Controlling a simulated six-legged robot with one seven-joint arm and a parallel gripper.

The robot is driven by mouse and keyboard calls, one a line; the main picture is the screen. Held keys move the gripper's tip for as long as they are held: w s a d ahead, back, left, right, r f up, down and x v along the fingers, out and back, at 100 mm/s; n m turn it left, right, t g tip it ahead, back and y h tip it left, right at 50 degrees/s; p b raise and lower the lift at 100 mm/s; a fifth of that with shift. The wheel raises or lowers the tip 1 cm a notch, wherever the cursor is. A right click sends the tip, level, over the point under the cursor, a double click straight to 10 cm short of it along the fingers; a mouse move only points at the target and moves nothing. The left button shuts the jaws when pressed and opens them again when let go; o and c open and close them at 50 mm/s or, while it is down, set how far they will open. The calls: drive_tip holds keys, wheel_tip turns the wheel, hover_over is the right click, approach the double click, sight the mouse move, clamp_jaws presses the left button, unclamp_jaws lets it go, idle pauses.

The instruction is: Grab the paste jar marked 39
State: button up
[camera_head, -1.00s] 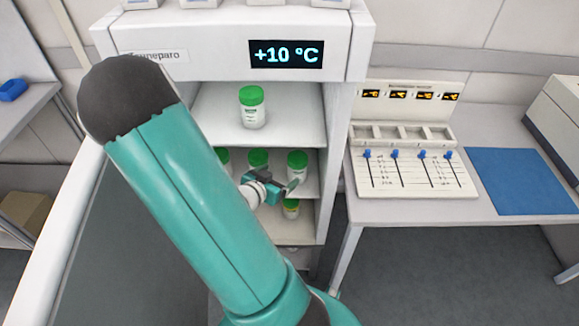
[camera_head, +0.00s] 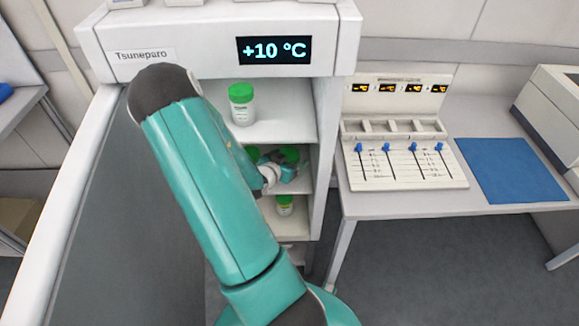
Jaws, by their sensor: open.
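Several white jars with green lids stand in the open cabinet (camera_head: 325,130). One jar (camera_head: 241,104) stands alone on the upper shelf. On the middle shelf, a jar (camera_head: 290,153) shows its green lid behind my gripper, and part of another lid (camera_head: 252,152) shows to its left. A jar with a yellowish-green lid (camera_head: 285,204) stands on the shelf below. The labels are too small to read, so I cannot tell which is marked 39. My gripper (camera_head: 290,168) is open at the middle shelf, in front of the right jar and overlapping it in view.
The cabinet's display (camera_head: 274,50) reads +10 °C. Its open door (camera_head: 65,190) stands at the left. On the right, a table holds a slider panel (camera_head: 402,160) and a blue mat (camera_head: 515,169). My arm hides part of the shelves.

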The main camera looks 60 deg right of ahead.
drive_tip(key=shift+d+f, duration=0.2)
drive_tip(key=shift+d, duration=0.3)
drive_tip(key=shift+c, duration=0.2)
drive_tip(key=c, duration=1.4)
drive_tip(key=shift+c, duration=0.3)
drive_tip(key=shift+d+r, duration=0.1)
drive_tip(key=shift+r, duration=0.1)
